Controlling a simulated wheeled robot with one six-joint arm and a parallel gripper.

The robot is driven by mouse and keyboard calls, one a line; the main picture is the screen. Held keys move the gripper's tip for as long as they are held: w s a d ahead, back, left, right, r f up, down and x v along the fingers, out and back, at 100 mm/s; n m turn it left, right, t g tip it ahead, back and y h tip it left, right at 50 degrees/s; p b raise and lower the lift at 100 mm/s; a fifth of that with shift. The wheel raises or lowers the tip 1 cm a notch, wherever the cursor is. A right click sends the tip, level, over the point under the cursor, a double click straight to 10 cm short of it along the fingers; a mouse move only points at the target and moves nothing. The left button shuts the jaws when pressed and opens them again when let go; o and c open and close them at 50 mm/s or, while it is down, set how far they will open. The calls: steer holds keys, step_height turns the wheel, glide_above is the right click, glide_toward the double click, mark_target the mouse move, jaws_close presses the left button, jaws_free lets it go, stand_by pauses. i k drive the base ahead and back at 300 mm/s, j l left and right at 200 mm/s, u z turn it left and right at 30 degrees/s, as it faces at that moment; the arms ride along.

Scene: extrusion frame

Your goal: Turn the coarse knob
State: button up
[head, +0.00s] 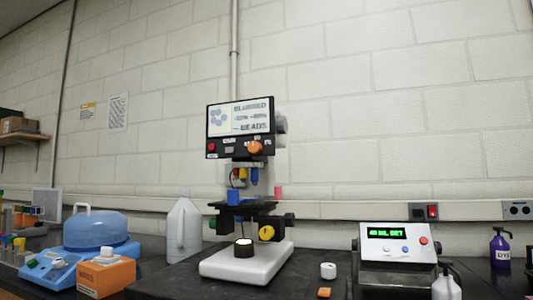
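A microscope stands in the middle of the bench, with a white base (245,262), a dark stage (238,208) and a screen (240,117) on top. The screen shows blurred text and round blue shapes. A round yellow knob (266,232) sits low on its right side, below the stage. An orange knob (255,147) is on the black panel under the screen. No readable label tells which one is the coarse knob. A blue block (234,197) sits at the stage. My gripper is not in view.
A white jug (184,229) stands left of the microscope, beside a blue domed device (95,229) and an orange box (106,275). A grey device with a green display (386,232) stands right. A white cap (328,270) and a small orange block (324,292) lie between.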

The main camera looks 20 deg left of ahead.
mark_target(290, 218)
steer(key=i+l, duration=0.1)
steer(key=i, duration=0.4)
steer(key=i+l+u, duration=0.1)
steer(key=i, duration=0.45)
